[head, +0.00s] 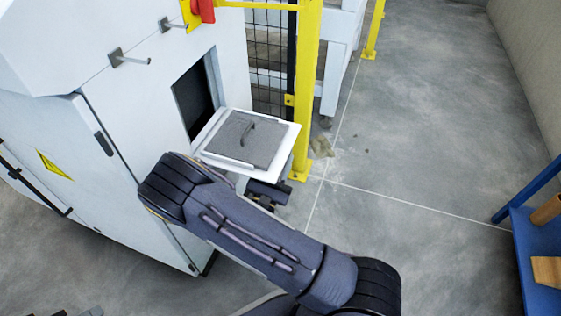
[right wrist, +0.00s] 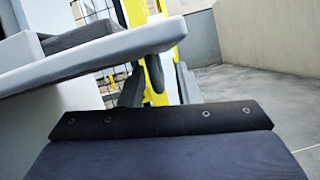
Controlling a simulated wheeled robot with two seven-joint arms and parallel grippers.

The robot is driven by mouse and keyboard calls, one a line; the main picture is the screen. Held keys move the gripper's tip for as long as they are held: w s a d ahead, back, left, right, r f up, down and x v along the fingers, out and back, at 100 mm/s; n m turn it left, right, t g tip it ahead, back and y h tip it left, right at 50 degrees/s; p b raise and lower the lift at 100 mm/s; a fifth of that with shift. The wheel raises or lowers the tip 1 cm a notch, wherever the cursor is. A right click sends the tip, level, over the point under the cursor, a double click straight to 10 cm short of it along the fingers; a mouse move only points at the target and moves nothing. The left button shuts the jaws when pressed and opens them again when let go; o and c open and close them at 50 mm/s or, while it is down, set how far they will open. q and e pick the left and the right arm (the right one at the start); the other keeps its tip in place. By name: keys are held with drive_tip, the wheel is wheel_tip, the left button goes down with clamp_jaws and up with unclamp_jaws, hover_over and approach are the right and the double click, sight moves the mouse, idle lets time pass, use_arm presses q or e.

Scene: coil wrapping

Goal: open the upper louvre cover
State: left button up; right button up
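The louvre cover (head: 285,150) looks like a white panel swung out level from a dark opening in the white machine. A grey pad with a curved handle (head: 240,142) lies on it. In the right wrist view the cover's white edge (right wrist: 105,55) runs across the upper left, with part of the grey pad above it. My right gripper (head: 268,192) is below the cover's front edge, partly hidden behind my arm. Its dark fingers show close under the edge in the wrist view (right wrist: 140,90); I cannot tell whether they touch it or how far apart they are. My left gripper is not identifiable.
The white machine (head: 130,130) fills the left, with two metal pegs above the opening. A yellow post (head: 306,90) and black mesh fence stand just behind the cover. A blue table (head: 535,265) is at the far right.

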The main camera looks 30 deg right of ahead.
sight(278, 161)
clamp_jaws()
wheel_tip(278, 161, up, 4)
drive_tip(key=n+t+y+p, duration=0.1)
drive_tip(key=n+p, duration=0.2)
drive_tip(key=p, duration=0.2)
drive_tip(key=shift+s, duration=0.1)
drive_tip(key=shift+f, duration=0.25)
unclamp_jaws()
drive_tip(key=shift+t, duration=0.3)
drive_tip(key=shift+p+v, duration=0.55)
drive_tip(key=shift+v, duration=3.35)
